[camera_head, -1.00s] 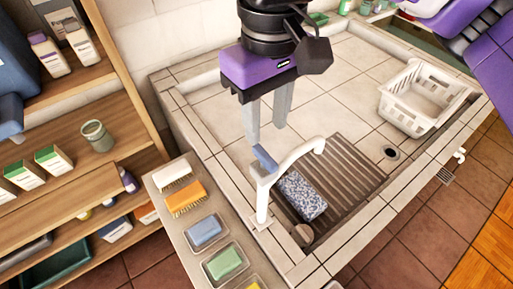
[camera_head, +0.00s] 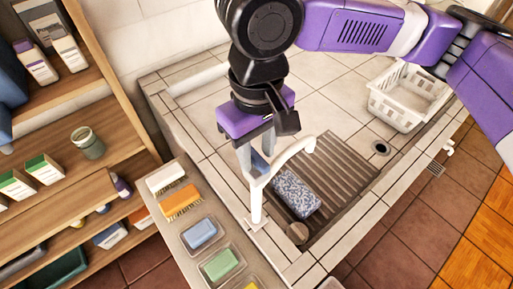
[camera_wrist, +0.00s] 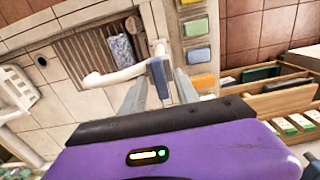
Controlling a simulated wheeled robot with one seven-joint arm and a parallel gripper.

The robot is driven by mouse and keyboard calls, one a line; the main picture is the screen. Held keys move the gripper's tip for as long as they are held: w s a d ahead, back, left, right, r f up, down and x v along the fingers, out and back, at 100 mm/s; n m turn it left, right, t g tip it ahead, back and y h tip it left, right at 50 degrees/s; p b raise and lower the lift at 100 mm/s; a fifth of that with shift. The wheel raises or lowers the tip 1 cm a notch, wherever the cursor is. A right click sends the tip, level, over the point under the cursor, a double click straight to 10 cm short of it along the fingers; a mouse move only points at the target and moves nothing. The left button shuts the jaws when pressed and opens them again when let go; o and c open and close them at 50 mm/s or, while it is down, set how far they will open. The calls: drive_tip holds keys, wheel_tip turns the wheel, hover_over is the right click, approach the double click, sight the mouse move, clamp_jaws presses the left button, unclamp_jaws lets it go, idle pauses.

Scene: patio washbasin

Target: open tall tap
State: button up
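The tall tap (camera_head: 256,205) is white, with an upright post and a curved spout reaching right over the basin. Its blue lever (camera_head: 259,164) sits at the top of the post, and it also shows in the wrist view (camera_wrist: 160,78). My gripper (camera_head: 257,158) is open at the lever, partly covering it in the head view. In the wrist view my gripper's two fingers (camera_wrist: 160,84) stand apart, one on each side of the lever, with visible gaps. I cannot tell whether either finger touches it.
A blue-speckled block (camera_head: 297,193) lies on the brown slatted rack (camera_head: 345,168) under the spout. Soap dishes and brushes, including an orange brush (camera_head: 180,201), line the ledge left of the tap. A white basket (camera_head: 408,97) stands at the basin's right. Wooden shelves (camera_head: 75,190) stand left.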

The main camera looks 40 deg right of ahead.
clamp_jaws()
drive_tip(key=shift+n, duration=0.3)
drive_tip(key=n+p, duration=0.1)
drive_tip(key=n, duration=0.2)
drive_tip(key=shift+n, duration=0.4)
drive_tip(key=n, duration=0.4)
drive_tip(key=shift+n, duration=0.3)
drive_tip(key=n, duration=0.4)
drive_tip(key=shift+n, duration=2.4)
drive_tip(key=shift+o, duration=0.3)
unclamp_jaws()
drive_tip(key=shift+b, duration=0.3)
